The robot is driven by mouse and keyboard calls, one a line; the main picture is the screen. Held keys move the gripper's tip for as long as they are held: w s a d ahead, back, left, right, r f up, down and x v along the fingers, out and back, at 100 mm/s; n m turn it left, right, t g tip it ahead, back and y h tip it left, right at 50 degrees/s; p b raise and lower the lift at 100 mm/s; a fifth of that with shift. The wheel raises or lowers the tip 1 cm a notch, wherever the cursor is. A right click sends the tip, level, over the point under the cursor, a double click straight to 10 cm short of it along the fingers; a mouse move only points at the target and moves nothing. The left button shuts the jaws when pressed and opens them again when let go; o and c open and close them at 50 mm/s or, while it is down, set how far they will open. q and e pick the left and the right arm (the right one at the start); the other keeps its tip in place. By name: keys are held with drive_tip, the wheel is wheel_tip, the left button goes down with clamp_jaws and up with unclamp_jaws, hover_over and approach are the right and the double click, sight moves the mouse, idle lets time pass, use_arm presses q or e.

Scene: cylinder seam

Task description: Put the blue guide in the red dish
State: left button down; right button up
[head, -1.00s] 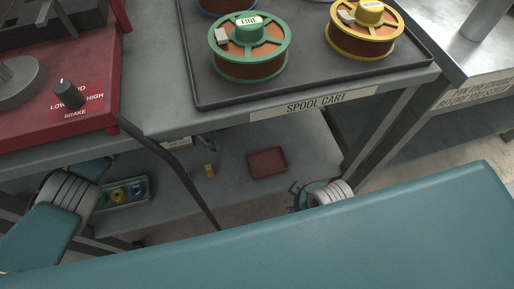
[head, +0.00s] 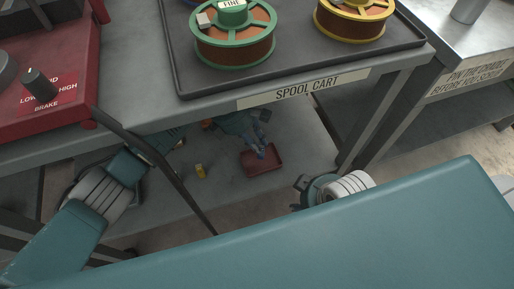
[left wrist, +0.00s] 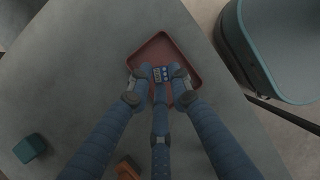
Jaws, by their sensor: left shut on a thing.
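The red dish (head: 258,168) lies on the lower shelf of the spool cart and also shows in the left wrist view (left wrist: 162,41). My left gripper (head: 260,150) reaches under the cart top, its fingertips over the dish's edge in the head view. In the left wrist view my left gripper (left wrist: 161,78) is shut on a small piece, the blue guide (left wrist: 162,73), seen against the dish. The fingers hide most of it, and its height above the dish is unclear. My right gripper cannot be made out.
The cart top (head: 148,110) overhangs the shelf and holds a tray with green (head: 233,50) and yellow (head: 352,20) spools. A teal block (left wrist: 30,148) and an orange piece (left wrist: 128,168) show in the left wrist view.

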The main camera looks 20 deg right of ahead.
use_arm(q)
wheel_tip(320, 180, down, 2)
drive_tip(key=shift+b, duration=0.3)
drive_tip(key=shift+f, duration=0.1)
use_arm(e)
drive_tip(key=shift+w+a+f, duration=0.1)
drive_tip(key=shift+w+f, duration=0.3)
drive_tip(key=shift+w, duration=0.05)
use_arm(q)
drive_tip(key=c, duration=1.6)
unclamp_jaws()
drive_tip(key=p+v, duration=0.3)
drive_tip(key=v, duration=0.3)
drive_tip(key=w+a, duration=0.1)
drive_tip(key=a, duration=0.2)
drive_tip(key=w+a+p, duration=0.1)
drive_tip(key=w+a, duration=0.1)
drive_tip(key=a, duration=0.2)
drive_tip(key=w+a, duration=0.1)
drive_tip(key=a, duration=0.2)
drive_tip(key=shift+w+a+f, duration=0.4)
use_arm(e)
wheel_tip(320, 180, down, 6)
drive_tip(key=shift+w+g, duration=0.25)
drive_tip(key=shift+g, duration=0.05)
